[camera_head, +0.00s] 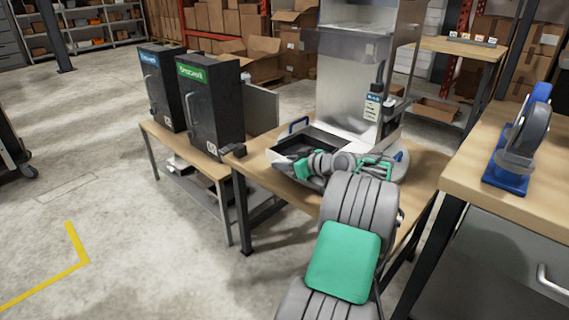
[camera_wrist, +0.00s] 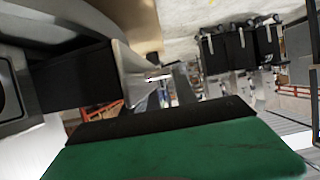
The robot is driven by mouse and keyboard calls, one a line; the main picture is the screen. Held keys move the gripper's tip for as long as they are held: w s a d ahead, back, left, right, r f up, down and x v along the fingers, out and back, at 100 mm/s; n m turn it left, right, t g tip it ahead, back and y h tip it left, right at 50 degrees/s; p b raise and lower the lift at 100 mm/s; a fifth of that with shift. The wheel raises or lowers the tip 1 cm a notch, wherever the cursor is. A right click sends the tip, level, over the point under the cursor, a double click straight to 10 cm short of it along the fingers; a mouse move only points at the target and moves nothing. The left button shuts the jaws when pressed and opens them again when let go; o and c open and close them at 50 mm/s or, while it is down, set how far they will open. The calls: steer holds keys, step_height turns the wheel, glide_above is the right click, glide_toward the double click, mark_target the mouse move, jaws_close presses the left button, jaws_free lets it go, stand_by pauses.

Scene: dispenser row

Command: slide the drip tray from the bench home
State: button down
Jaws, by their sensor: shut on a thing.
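The drip tray (camera_head: 283,157) is a grey metal tray with a dark inside, at bench level by the foot of the tall metal dispenser (camera_head: 345,90). One blue handle (camera_head: 299,124) shows at its far left and another blue piece (camera_head: 401,156) at its right. My gripper (camera_head: 384,164), with green parts, is at the tray's right side by that blue piece. It is shut on the tray, likely by the handle; my arm hides much of the near side, so the exact hold is unclear. The wrist view shows a grey-edged dark hollow at the left, probably the tray.
Two black dispensers (camera_head: 212,105) stand on the lower bench at left. A wooden table (camera_head: 515,175) with a blue-based wheel stand (camera_head: 515,150) is close on the right. Cardboard boxes fill the back.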

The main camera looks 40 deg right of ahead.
stand_by(0.3)
steer(key=shift+d+p, duration=1.05)
steer(key=shift+d, duration=1.75)
steer(key=c, duration=0.9)
jaws_free()
steer(key=shift+s, duration=0.1)
